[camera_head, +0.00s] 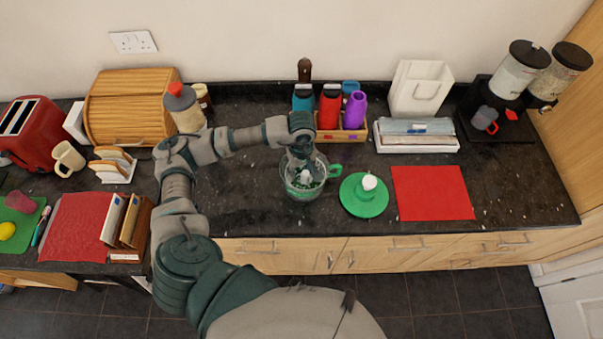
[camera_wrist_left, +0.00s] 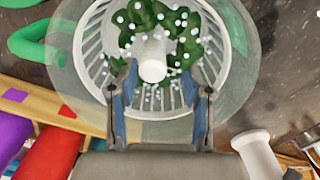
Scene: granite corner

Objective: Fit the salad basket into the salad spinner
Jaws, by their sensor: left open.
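The clear salad spinner bowl (camera_head: 290,188) with its green handle (camera_head: 335,170) stands on the dark counter. In the left wrist view, the white slatted salad basket (camera_wrist_left: 93,52) lies within the outline of the clear bowl (camera_wrist_left: 68,75). The basket holds green leaves with white bits and has a white central post (camera_wrist_left: 153,57). My left gripper (camera_head: 301,168) is over the bowl. In the left wrist view its open fingers (camera_wrist_left: 160,85) point down at the basket on either side of the post, holding nothing. How deep the basket sits is hard to tell. My right gripper is out of view.
A wooden rack of bottles (camera_head: 343,135) stands close behind the bowl. A squeeze bottle (camera_head: 184,109) stands behind my arm.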

